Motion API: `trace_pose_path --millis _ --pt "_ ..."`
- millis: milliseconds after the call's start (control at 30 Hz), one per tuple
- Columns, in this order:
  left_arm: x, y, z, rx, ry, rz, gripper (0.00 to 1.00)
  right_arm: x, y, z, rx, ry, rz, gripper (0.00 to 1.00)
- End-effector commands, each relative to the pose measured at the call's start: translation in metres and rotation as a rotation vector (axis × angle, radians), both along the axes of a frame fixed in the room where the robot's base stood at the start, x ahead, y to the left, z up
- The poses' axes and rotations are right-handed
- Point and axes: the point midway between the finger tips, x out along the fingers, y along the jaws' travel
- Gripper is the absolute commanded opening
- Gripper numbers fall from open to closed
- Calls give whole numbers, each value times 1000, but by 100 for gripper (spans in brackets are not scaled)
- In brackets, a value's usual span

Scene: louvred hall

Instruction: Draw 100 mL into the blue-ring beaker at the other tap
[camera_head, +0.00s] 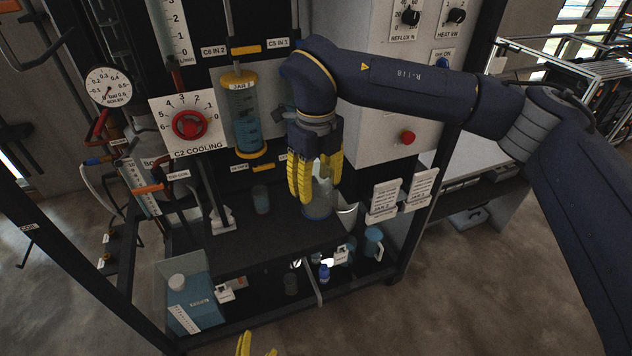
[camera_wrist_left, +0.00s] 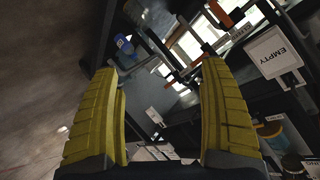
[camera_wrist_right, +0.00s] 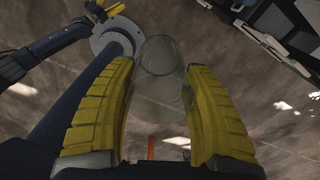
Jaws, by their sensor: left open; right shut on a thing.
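My right gripper (camera_head: 316,178) reaches in from the right, fingers pointing down in front of the rack. It is shut on a clear glass beaker (camera_wrist_right: 160,85), seen between its fingers in the right wrist view. My left gripper (camera_head: 256,347) is open and empty at the bottom edge.
A red knob (camera_head: 187,124) marked C2 COOLING is on the left. Two white cards (camera_head: 401,196) hang at the shelf's right. A blue container (camera_head: 195,303), a blue jug (camera_head: 373,244) and a small blue bottle (camera_head: 324,273) stand lower down. The shelf's front left (camera_head: 240,255) is clear.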

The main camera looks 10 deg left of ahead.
Motion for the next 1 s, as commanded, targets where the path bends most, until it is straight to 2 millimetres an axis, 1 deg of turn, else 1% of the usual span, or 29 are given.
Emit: trace_pose_path --millis 33,167,200,367,400,467,500,567,600,667,700,800,900,1000 --pt "-17 -3 -18 -8 50 -18 78 0 0 0 0 0 0 23" --pt "-60 -9 -59 -38 177 -56 78 0 0 0 0 0 0 23" --pt "-74 -11 -71 -49 217 -64 78 0 0 0 0 0 0 23" --pt "-132 -15 -114 -87 385 -83 78 0 0 0 0 0 0 23" --pt "-148 -15 -124 -96 429 -83 78 0 0 0 0 0 0 23" --pt "-171 -15 -138 -108 497 -81 78 0 0 0 0 0 0 23" --pt "-187 -14 -147 -116 542 -77 78 0 0 0 0 0 0 23" --pt "-212 -12 -158 -128 612 -67 78 0 0 0 0 0 0 23" --pt "-228 -10 -166 -134 657 -57 78 0 0 0 0 0 0 23" --pt "-251 -6 -175 -142 723 -38 78 0 0 0 0 0 0 23" --pt "-265 -3 -180 -147 765 -21 78 0 0 0 0 0 0 23" --pt "-299 5 -190 -157 862 31 78 0 0 0 0 0 0 23" --pt "-319 11 -195 -171 925 92 78 0 0 0 0 0 0 23" --pt "-326 14 -196 -194 954 152 78 0 0 0 0 0 0 23"
